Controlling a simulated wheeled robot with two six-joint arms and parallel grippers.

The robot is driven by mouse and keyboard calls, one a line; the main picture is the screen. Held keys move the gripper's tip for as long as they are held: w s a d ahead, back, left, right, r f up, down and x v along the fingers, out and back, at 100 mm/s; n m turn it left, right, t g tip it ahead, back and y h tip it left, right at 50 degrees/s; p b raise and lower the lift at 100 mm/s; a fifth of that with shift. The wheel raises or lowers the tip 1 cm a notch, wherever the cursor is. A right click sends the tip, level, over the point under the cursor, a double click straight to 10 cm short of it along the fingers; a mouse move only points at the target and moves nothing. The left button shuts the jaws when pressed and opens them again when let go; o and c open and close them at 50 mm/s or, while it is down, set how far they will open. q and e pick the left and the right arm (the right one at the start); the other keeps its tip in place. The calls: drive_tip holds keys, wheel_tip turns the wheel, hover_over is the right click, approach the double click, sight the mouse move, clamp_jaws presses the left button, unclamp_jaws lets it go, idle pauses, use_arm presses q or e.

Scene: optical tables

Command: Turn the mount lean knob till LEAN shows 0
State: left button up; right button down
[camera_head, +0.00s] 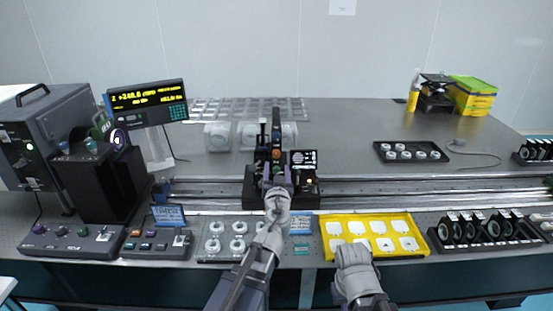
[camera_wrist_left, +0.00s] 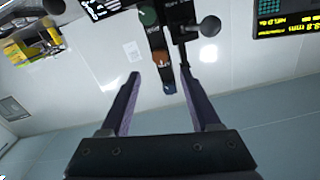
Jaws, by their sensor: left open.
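The dark mount (camera_head: 262,155) stands upright on the rail at the table's middle. A small display (camera_head: 303,158) sits at its right; its text is too small to read, so I cannot tell the LEAN value. In the left wrist view a dark post carries a green knob (camera_wrist_left: 148,17), an orange knob (camera_wrist_left: 160,59) and a blue-tipped end (camera_wrist_left: 169,89). Which one is the lean knob I cannot tell. My left gripper (camera_head: 277,171) is at the mount's front, open, and its fingers (camera_wrist_left: 160,76) stand either side of the post's lower end, apparently without touching.
A yellow tray (camera_head: 375,255) of white pieces lies right of my left arm, a tray of round parts (camera_head: 200,256) to its left. A black controller box (camera_head: 152,247) and a yellow-lettered readout (camera_head: 146,103) stand further left. The rail (camera_head: 400,188) runs across the table.

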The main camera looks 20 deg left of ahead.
sight(276, 155)
use_arm(q)
drive_tip(key=x, duration=0.7)
drive_tip(key=shift+w, duration=0.2)
clamp_jaws()
idle(0.4)
